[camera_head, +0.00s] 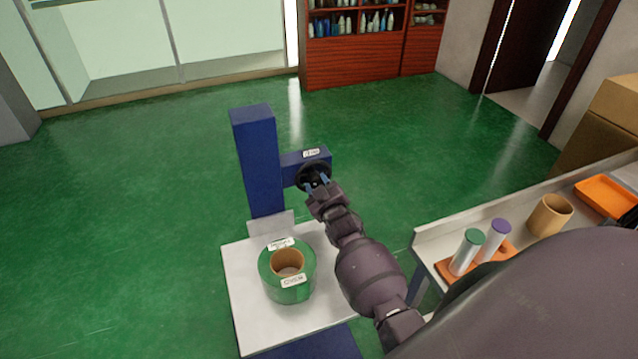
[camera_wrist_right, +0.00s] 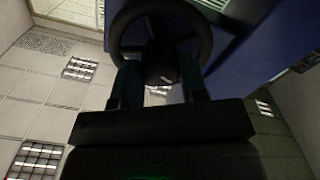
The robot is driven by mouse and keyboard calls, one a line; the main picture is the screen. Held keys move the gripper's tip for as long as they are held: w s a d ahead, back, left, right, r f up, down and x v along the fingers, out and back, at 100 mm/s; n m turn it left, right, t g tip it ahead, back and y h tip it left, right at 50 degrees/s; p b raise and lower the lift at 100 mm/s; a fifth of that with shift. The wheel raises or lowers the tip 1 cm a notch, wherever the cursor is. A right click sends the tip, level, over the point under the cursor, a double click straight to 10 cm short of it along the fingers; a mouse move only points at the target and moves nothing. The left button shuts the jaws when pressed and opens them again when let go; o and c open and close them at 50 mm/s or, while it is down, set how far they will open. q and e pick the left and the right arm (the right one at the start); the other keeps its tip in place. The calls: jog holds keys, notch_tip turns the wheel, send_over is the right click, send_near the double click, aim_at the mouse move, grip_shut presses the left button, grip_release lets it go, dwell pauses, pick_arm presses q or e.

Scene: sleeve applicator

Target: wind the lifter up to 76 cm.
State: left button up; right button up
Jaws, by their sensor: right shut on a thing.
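The lifter has a blue column (camera_head: 258,160) with a side arm (camera_head: 291,167) that carries a small label and a black handwheel (camera_head: 313,174). Its pale platform (camera_head: 243,305) stands low in front of the column. My right gripper (camera_head: 316,187) is at the handwheel, shut on a part of it. In the right wrist view the round wheel rim (camera_wrist_right: 205,35) shows above the two fingers, which reach to its middle; the exact grip is dark. A green ring-shaped roll (camera_head: 303,291) with a tan core and labels sits on the platform. My left gripper is not in view.
A grey bench (camera_head: 432,243) at the right holds a green-topped cylinder (camera_head: 466,254), a purple-topped cylinder (camera_head: 494,240), a tan tube (camera_head: 549,215) and an orange tray (camera_head: 606,196). Cardboard boxes (camera_head: 598,140) stand behind it. Green floor left of the lifter is clear.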

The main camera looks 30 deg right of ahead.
jog(key=m+p, duration=0.1)
jog(key=m, duration=0.3)
jog(key=shift+m, duration=0.3)
jog(key=m+p, duration=0.1)
jog(key=m, duration=0.2)
jog(key=shift+m, duration=0.3)
jog(key=m, duration=0.2)
jog(key=shift+m, duration=0.4)
jog(key=m, duration=0.4)
jog(key=shift+m+b, duration=1.65)
jog(key=shift+m, duration=6.55)
